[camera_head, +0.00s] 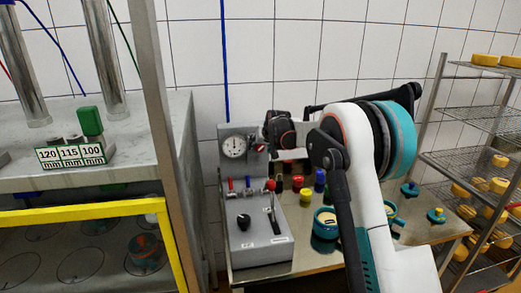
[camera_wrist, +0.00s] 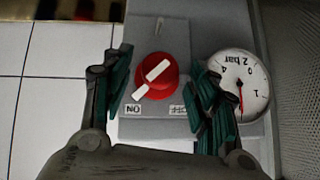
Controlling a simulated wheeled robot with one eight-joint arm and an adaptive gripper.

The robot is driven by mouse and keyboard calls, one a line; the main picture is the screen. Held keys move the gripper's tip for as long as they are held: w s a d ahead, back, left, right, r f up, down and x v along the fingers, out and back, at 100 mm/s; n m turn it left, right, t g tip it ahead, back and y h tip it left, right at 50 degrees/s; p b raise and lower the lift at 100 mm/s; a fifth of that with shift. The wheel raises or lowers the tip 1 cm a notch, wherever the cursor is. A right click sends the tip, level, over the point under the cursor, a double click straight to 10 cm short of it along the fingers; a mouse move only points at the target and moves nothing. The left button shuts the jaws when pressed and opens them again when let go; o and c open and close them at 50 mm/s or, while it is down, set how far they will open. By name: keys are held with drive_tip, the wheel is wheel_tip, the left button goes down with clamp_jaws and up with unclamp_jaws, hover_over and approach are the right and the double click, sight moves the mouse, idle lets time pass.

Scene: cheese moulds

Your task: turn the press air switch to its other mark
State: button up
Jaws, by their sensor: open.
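The press air switch (camera_wrist: 155,76) is a round red knob with a white bar, on a grey panel (camera_wrist: 150,130) in the wrist view. The bar slants, its lower left end toward the ON mark (camera_wrist: 133,108); the OFF mark (camera_wrist: 178,110) is at lower right. The labels appear upside down. My gripper (camera_wrist: 160,88) is open, one dark green-padded finger on each side of the knob, with visible gaps. In the head view my gripper (camera_head: 270,138) is at the right of the grey panel (camera_head: 228,130) and largely hides the switch.
A pressure gauge (camera_wrist: 238,86) sits close beside the right finger in the wrist view. In the head view, a control box (camera_head: 262,250) with a black knob (camera_head: 244,221) and lever stands below. A shelf rack (camera_head: 450,130) is at right, a yellow-framed bench (camera_head: 90,212) at left.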

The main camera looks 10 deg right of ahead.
drive_tip(key=shift+w+f, duration=0.5)
drive_tip(key=shift+c, duration=0.3)
drive_tip(key=c, duration=1)
